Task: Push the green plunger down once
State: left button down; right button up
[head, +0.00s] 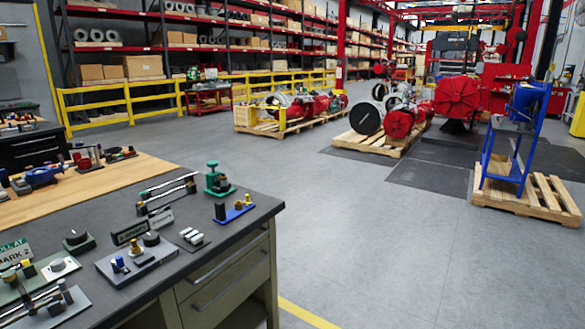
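A green device with a round knob on top, which looks like the green plunger (213,165), stands upright near the far right corner of the dark workbench (190,262). Its knob sits above a green body and base. Nothing touches the plunger from above. Neither of my grippers is in the head view.
Silver rods on dark mounts (166,192) lie left of the plunger. Several other small fixtures crowd the bench's left side. Grey floor (340,215) is clear to the right.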

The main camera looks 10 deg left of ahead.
aim_at(213, 163)
jog(key=i+l, duration=0.1)
jog(key=i, duration=0.65)
jog(key=i+l+u, duration=0.1)
jog(key=i, duration=0.6)
jog(key=i+l+u, duration=0.15)
jog(key=i+u, duration=0.3)
jog(key=i+l+u, duration=0.85)
jog(key=i, duration=0.05)
